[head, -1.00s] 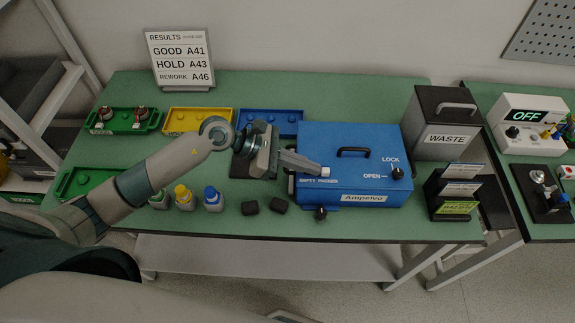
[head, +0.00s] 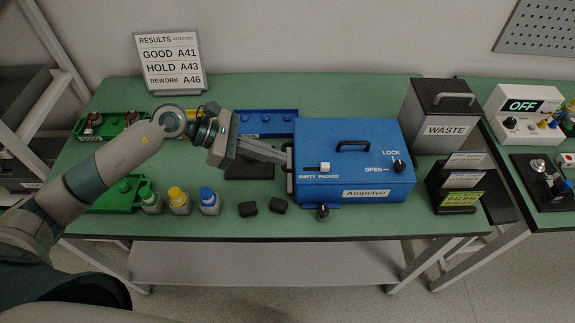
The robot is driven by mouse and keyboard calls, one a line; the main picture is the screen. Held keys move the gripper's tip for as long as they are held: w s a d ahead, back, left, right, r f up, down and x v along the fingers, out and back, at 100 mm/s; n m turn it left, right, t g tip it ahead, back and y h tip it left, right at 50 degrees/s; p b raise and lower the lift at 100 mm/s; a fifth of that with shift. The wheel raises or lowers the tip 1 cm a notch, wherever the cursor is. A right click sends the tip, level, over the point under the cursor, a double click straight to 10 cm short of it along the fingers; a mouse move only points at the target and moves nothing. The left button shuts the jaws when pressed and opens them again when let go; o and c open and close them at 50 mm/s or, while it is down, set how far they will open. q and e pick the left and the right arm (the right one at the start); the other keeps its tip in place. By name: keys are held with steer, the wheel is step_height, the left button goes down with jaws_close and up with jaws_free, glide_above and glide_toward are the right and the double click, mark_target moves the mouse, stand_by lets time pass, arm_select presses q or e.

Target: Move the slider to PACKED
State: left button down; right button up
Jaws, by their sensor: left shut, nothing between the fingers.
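The blue Ampelvo box (head: 350,150) stands at the front middle of the table. Its slider (head: 325,167) is a small white knob on the left part of the top, in a dark slot. The words EMPTY and PACKED are printed below the slot, and the knob sits above PACKED. My left gripper (head: 287,159) is shut and empty at the left edge of the box. It is apart from the knob, to its left. My right gripper is not in view.
A WASTE bin (head: 438,120) and card holder (head: 456,185) stand right.

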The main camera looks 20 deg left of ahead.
arm_select(q)
steer(key=shift+b+v, duration=0.85)
steer(key=shift+v, duration=1.75)
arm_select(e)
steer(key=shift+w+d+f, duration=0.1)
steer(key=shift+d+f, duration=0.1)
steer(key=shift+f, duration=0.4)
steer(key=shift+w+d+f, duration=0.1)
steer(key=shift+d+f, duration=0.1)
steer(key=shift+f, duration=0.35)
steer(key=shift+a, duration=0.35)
arm_select(q)
steer(key=shift+s, duration=0.1)
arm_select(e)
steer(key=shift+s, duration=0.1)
